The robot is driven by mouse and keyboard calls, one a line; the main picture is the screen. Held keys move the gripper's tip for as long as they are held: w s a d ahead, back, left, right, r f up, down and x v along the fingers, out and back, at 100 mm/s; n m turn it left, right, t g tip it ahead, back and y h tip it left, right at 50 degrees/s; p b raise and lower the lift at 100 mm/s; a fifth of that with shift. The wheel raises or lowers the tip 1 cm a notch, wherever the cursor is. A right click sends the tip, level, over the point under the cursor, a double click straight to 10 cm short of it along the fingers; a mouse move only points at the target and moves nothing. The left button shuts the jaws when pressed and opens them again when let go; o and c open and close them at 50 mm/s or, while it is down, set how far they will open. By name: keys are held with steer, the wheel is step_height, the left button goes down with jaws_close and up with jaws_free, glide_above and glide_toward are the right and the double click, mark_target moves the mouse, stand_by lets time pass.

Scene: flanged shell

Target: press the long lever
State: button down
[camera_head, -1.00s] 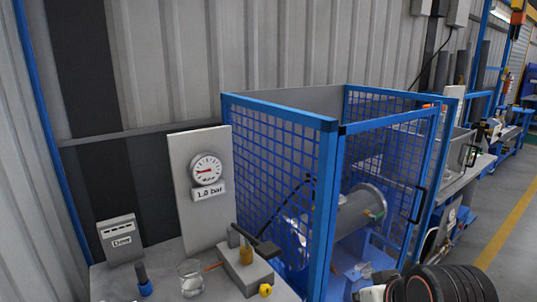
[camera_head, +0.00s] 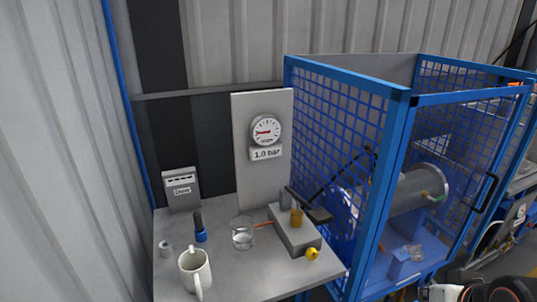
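A dark lever (camera_head: 317,214) sits on top of a grey block (camera_head: 292,236) on the bench, beside a brass-coloured post (camera_head: 296,217). The block has a yellow knob (camera_head: 312,253) at its near end. I take this dark bar for the long lever, but its full length is hard to make out. Parts of my own arm show at the bottom right edge, to the right of and apart from the lever. My gripper's fingers do not show.
A gauge panel (camera_head: 264,180) reads 1.0 bar. A blue mesh cage (camera_head: 345,130) stands close right of the block.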

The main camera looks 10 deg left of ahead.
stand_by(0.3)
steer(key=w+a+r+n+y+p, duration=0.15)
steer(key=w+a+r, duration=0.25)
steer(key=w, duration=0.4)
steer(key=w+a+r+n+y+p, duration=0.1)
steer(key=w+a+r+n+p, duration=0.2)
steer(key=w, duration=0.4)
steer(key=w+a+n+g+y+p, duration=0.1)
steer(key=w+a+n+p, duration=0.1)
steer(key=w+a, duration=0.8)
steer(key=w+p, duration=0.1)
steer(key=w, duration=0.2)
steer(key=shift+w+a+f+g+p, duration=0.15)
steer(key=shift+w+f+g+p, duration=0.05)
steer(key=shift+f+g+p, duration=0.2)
steer(key=b, duration=0.2)
glide_above(316, 209)
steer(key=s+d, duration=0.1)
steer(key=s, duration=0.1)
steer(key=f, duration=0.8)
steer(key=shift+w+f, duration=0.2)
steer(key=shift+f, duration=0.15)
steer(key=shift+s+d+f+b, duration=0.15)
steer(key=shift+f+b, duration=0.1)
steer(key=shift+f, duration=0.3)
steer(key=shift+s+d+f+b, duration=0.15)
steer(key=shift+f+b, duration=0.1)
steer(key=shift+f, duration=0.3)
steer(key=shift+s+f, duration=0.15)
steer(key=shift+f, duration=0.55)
